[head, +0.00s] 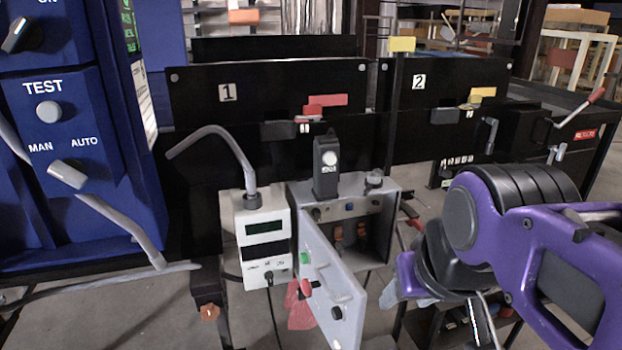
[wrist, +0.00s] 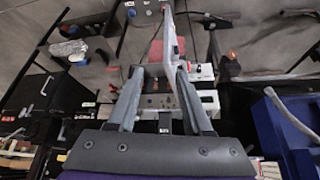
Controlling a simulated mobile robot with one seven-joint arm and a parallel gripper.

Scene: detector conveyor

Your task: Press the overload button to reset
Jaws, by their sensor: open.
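The grey control box (head: 391,215) stands with its door (head: 335,262) swung open towards me. Inside are small components, including a blue one (head: 349,206) and orange ones; I cannot tell which is the overload button. The door carries a green button (head: 306,257) and a red knob (head: 305,288). In the wrist view the open box (wrist: 155,101) shows between the fingers, with the door (wrist: 168,45) edge-on above it. My gripper (wrist: 160,73) is open and empty. In the head view, my purple arm is at the right, apart from the box.
A white meter (head: 264,240) with a dark display stands left of the box, a curved grey pipe (head: 225,137) above it. A dark sensor (head: 326,167) sits on top of the box. The black conveyor (head: 270,90) lies behind. A blue panel (head: 70,120) fills the left.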

